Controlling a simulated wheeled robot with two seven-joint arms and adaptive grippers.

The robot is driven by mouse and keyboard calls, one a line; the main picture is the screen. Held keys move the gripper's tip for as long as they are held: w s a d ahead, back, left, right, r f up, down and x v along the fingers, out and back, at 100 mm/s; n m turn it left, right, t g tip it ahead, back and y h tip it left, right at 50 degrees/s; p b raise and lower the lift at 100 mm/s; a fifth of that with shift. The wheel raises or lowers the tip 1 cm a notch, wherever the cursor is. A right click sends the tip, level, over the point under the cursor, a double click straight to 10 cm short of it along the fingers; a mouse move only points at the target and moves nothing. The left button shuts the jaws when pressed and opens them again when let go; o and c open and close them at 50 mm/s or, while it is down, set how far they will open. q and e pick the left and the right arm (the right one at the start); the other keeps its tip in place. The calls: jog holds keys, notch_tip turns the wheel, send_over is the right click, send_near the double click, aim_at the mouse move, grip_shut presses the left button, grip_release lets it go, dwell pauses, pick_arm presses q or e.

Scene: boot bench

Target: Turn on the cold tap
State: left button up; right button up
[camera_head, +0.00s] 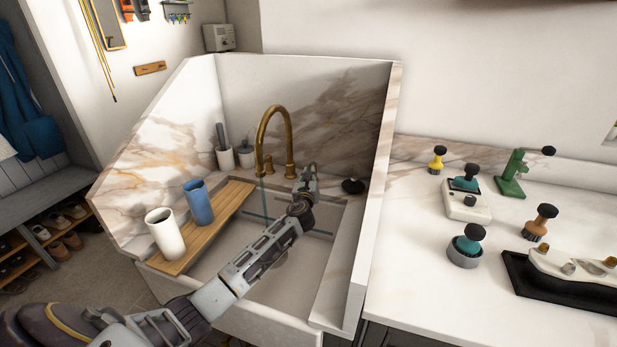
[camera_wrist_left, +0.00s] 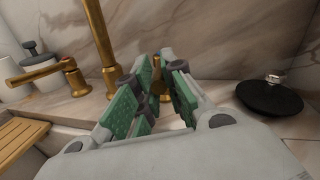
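The brass tap (camera_head: 275,128) stands behind the sink, its tall curved spout also in the left wrist view (camera_wrist_left: 98,45). One brass lever handle (camera_wrist_left: 42,73) is left of the spout in the wrist view and points left. A second brass handle (camera_wrist_left: 158,78) is right of it, between the fingertips of my left gripper (camera_wrist_left: 162,82). The green-padded fingers are apart, with gaps beside this handle; contact cannot be told. In the head view my left gripper (camera_head: 308,175) is over the sink's back edge. My right gripper is not in view.
The sink (camera_head: 335,290) has high marble walls. A wooden board (camera_head: 222,215) across its left side bears a white cup (camera_head: 165,233) and a blue cup (camera_head: 198,203). A black round item (camera_head: 353,186) sits right of the gripper. Brushes stand on the right counter.

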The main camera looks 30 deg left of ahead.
pick_arm(q)
jog(key=o, duration=0.4)
jog(key=shift+o, duration=0.2)
jog(key=v, duration=1.2)
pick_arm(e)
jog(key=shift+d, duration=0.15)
pick_arm(q)
jog(key=shift+r, duration=0.2)
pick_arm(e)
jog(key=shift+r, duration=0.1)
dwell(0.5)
pick_arm(q)
notch_tip(320, 180, up, 21)
jog(key=p, duration=2.1)
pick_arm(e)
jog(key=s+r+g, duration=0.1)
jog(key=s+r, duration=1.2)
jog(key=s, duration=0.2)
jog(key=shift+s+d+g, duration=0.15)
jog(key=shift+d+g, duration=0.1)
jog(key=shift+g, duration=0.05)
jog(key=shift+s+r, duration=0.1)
pick_arm(q)
jog(key=shift+r+p, duration=0.35)
jog(key=shift+p, duration=0.1)
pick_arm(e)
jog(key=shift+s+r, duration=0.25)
